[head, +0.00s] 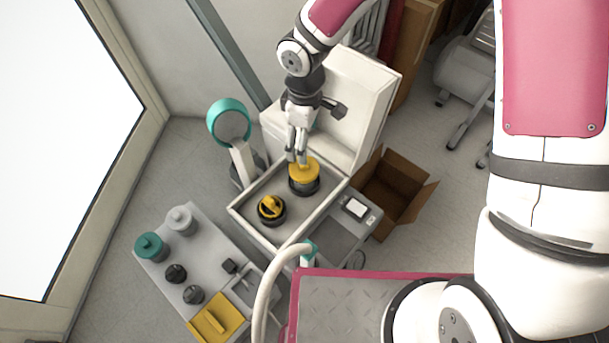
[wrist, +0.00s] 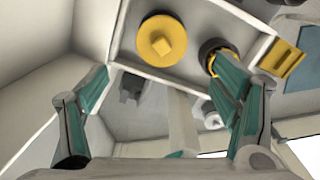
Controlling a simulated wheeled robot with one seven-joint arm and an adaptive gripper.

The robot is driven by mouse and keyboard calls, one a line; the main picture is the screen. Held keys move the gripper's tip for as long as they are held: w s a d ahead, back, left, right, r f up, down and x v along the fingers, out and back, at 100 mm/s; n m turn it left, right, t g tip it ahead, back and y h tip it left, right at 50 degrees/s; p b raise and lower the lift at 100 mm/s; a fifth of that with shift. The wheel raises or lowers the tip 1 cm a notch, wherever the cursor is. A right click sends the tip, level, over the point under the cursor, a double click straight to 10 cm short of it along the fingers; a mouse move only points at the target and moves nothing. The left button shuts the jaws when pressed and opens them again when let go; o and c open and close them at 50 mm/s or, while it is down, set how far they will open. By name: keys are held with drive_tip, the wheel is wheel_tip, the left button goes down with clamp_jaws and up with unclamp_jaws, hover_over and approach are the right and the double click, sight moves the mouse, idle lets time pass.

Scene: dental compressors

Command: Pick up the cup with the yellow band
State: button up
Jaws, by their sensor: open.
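Two round items stand in the open white tray (head: 238,213). One has a wide yellow top with a square knob (head: 304,170) over a dark body; in the wrist view its yellow top (wrist: 163,42) is fully seen. The other is a dark cup with yellow on it (head: 271,210); in the wrist view this dark cup (wrist: 207,46) is partly hidden by a finger. I cannot tell for sure which one bears the yellow band. My gripper (head: 297,158) is open and empty, pointing down close by the yellow-topped item; its teal fingers (wrist: 165,82) show apart.
A white lid (head: 362,85) stands raised behind the tray. An open cardboard box (head: 392,195) is at its right. A grey board (head: 205,255) at lower left carries several knobs and a yellow piece (head: 216,318). A teal-rimmed round head (head: 229,120) rises left of the tray.

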sight(304, 171)
drive_tip(key=f+b, duration=0.1)
drive_tip(key=f, duration=0.2)
drive_tip(key=f+b, duration=0.1)
drive_tip(key=f, duration=0.2)
drive_tip(key=f+b, duration=0.1)
drive_tip(key=f, duration=0.2)
drive_tip(key=shift+s+a+f, duration=0.1)
drive_tip(key=shift+a+f, duration=0.25)
drive_tip(key=shift+d+f+b, duration=0.2)
drive_tip(key=shift+f+b, duration=1.3)
drive_tip(key=shift+f, duration=1.25)
drive_tip(key=shift+r, duration=0.1)
drive_tip(key=c, duration=1.4)
